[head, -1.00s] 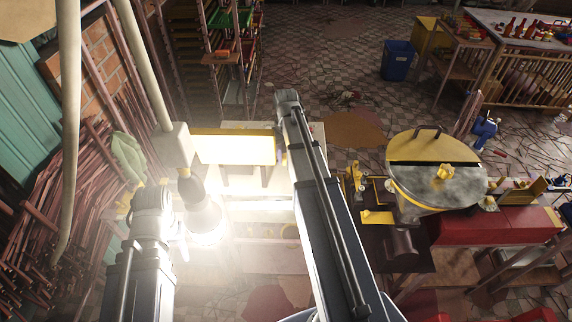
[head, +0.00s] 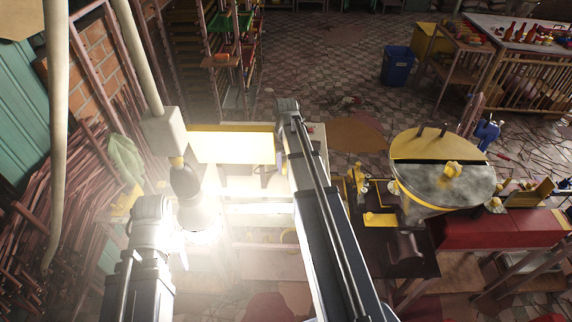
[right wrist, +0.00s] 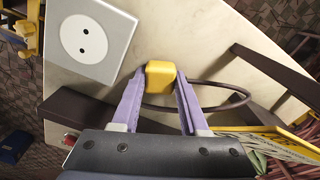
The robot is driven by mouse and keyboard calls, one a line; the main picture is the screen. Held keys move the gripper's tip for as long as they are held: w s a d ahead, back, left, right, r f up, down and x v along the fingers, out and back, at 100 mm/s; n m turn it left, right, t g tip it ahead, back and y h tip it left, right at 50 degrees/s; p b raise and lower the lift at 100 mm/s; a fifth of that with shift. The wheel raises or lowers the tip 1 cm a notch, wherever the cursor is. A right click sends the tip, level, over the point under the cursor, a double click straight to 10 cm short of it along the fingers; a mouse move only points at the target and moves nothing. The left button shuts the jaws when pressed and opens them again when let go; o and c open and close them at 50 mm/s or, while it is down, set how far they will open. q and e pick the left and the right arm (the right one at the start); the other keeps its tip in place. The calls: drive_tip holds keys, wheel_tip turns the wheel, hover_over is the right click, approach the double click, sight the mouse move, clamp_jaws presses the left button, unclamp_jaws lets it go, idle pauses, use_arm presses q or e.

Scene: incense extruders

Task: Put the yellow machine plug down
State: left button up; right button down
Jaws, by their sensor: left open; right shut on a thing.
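The yellow machine plug (right wrist: 160,77) is between the purple fingers of my right gripper (right wrist: 158,92) in the right wrist view. The gripper is shut on it, above a pale tabletop (right wrist: 185,40). A dark cable (right wrist: 225,106) curves away to the right of the plug. A grey two-hole socket (right wrist: 92,38) is to the upper left, apart from the plug. In the head view, my right gripper (head: 268,169) is mostly hidden behind my arm, and the plug cannot be made out. My left gripper (head: 178,240) is open beside the bright lamp; glare hides its fingers.
A hanging lamp (head: 199,213) glows close to my left arm. A yellow panel (head: 232,146) stands behind the lit table. A round drum machine (head: 445,178) stands to the right. Bundled sticks (head: 50,215) fill the left side. A blue bin (head: 397,64) stands on the tiled floor.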

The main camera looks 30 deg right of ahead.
sight(286, 165)
drive_tip(key=shift+c, duration=2.1)
unclamp_jaws()
drive_tip(key=shift+r, duration=0.15)
wheel_tip(286, 165, up, 13)
drive_tip(key=p, duration=1.3)
